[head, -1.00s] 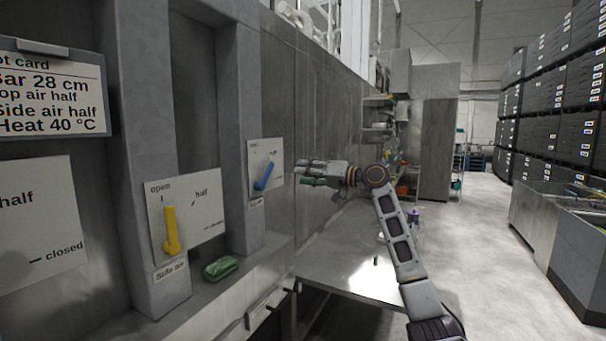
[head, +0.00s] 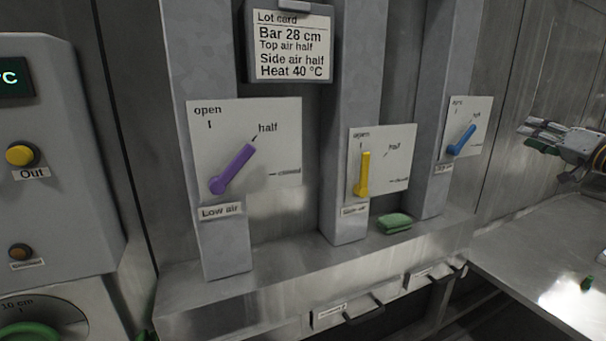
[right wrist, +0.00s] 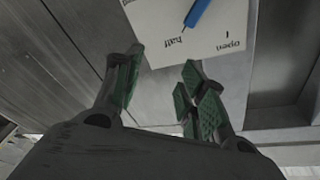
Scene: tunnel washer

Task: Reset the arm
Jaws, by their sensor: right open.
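My right gripper (head: 535,138) is at the right edge of the head view, open and empty, to the right of the blue lever (head: 461,140) and apart from it. In the right wrist view its two green-padded fingers (right wrist: 160,95) are spread, with the blue lever (right wrist: 197,12) and its white plate beyond them. The blue lever points toward the half mark. The yellow lever (head: 363,174) stands upright at open. The purple lever (head: 232,169), labelled Low air, points toward half. My left gripper is not in view.
A lot card (head: 291,45) hangs above the levers. A green object (head: 394,223) lies on the ledge. A grey panel with a yellow Out button (head: 22,155) stands at left. Drawer handles project below the ledge.

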